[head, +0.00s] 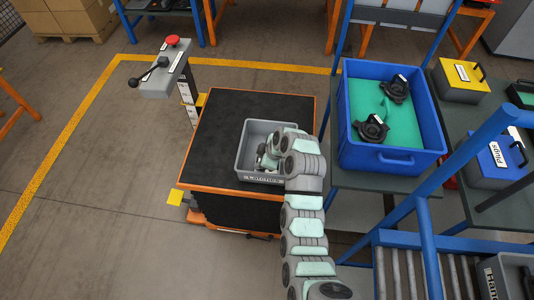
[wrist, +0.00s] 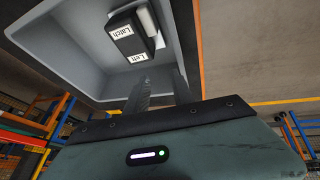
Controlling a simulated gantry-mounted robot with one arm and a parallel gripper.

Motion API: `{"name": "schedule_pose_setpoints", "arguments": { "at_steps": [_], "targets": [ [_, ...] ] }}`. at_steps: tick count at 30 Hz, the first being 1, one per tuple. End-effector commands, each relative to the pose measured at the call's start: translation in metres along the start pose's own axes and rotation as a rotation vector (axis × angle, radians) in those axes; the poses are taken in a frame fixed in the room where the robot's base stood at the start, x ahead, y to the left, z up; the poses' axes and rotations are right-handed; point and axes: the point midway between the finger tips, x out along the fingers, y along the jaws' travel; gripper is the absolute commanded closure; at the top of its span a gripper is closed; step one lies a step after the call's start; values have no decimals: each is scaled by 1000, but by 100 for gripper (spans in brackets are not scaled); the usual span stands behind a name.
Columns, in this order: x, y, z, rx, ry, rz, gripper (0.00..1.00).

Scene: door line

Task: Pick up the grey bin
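The grey bin (head: 246,140) stands on the black top of an orange-edged cart (head: 215,125). A label runs along its near side. My gripper (head: 266,158) is low at the bin, and my wrist hides part of the bin's inside in the head view. In the wrist view, the bin (wrist: 75,48) fills the upper left, and a dark part labelled "Latch Left" (wrist: 132,38) lies inside it. The finger gap and any contact with the wall are unclear.
A blue crate (head: 402,160) with a green bottom and two black parts stands on the table to the right. Yellow (head: 460,80) and blue (head: 492,160) boxes stand beyond it. A control post with a red button (head: 173,41) rises at the cart's left. Blue rails and rollers lie lower right.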

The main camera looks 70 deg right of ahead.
Motion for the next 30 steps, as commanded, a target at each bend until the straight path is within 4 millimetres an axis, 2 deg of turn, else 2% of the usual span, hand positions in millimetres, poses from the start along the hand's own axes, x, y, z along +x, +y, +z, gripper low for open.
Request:
{"name": "schedule_pose_setpoints", "arguments": {
  "at_steps": [1, 3, 6, 9, 11, 19, 30],
  "targets": [
    [-12, 1, 14, -8, -12, -40, 71],
    [-24, -6, 27, -26, -22, -101, 71],
    [-34, -13, 38, -42, -29, -158, 71],
    [-36, -18, 43, -48, -31, -184, 71],
    [-31, -19, 44, -49, -31, -188, 71],
    [9, -26, 43, -49, -30, -186, 71],
    [37, -30, 40, -49, -31, -183, 71]
  ]
}}
